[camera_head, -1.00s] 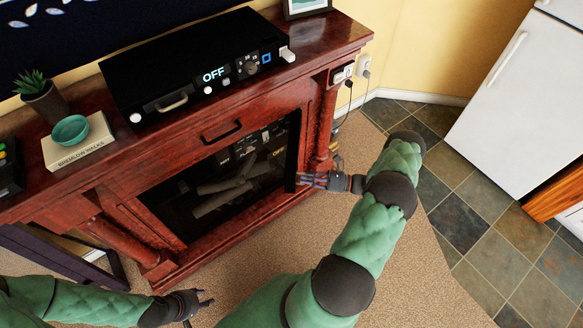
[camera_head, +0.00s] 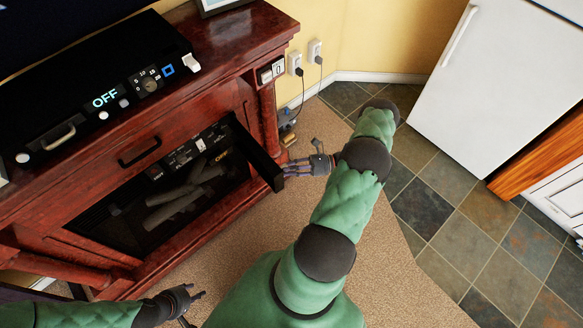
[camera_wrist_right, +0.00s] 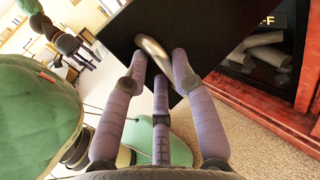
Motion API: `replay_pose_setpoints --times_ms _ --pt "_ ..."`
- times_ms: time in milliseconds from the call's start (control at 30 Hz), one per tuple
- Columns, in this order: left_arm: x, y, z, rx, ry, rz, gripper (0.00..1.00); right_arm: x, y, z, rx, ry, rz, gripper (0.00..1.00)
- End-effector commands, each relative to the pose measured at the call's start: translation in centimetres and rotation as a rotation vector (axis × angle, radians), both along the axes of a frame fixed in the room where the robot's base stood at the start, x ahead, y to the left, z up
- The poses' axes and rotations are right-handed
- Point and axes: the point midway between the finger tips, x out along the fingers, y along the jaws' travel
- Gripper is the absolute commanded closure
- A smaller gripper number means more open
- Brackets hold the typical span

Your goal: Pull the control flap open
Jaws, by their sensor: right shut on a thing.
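The control flap (camera_head: 254,150) is a dark panel at the right end of the fireplace opening in the wooden cabinet. It stands swung outward, partly open, with controls (camera_head: 200,145) showing behind it. In the right wrist view the flap (camera_wrist_right: 210,30) is a flat black panel with a metal handle (camera_wrist_right: 153,52). My right gripper (camera_head: 287,169) is shut on this handle, its fingers around it in the wrist view (camera_wrist_right: 160,75). My left gripper (camera_head: 193,307) is open and empty, low in front of the cabinet, apart from it.
A black box (camera_head: 85,95) with an OFF display sits on the cabinet top. A drawer-like front with a dark handle (camera_head: 139,152) is above the opening. Wall sockets (camera_head: 295,64) with cords are right of the cabinet. A white fridge (camera_head: 490,90) stands farther right. Carpet (camera_head: 395,280) is clear.

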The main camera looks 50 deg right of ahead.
Motion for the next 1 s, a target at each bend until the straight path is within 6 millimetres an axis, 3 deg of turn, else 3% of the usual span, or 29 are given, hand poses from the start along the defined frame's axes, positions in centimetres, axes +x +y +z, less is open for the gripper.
replay_pose_setpoints --times_ms 33,500,533,567,1000 --pt "0.01 0.01 0.11 0.000 0.000 0.000 0.60 1.27 -1.46 1.02 -0.014 -0.016 -0.030 1.00" --pt "0.01 0.01 0.14 0.000 0.000 0.000 0.60 1.30 -1.48 1.06 -0.014 -0.016 -0.031 1.00" --pt "0.01 0.01 0.14 0.000 0.000 0.000 0.60 1.30 -1.48 1.06 -0.014 -0.016 -0.031 0.65" --pt "0.00 0.01 0.14 0.000 0.000 0.000 0.60 1.30 -1.48 1.06 -0.015 -0.016 -0.030 0.57" --pt "0.01 0.01 0.16 0.000 0.000 0.000 0.60 0.90 -1.86 1.04 -0.016 -0.016 -0.031 0.56"
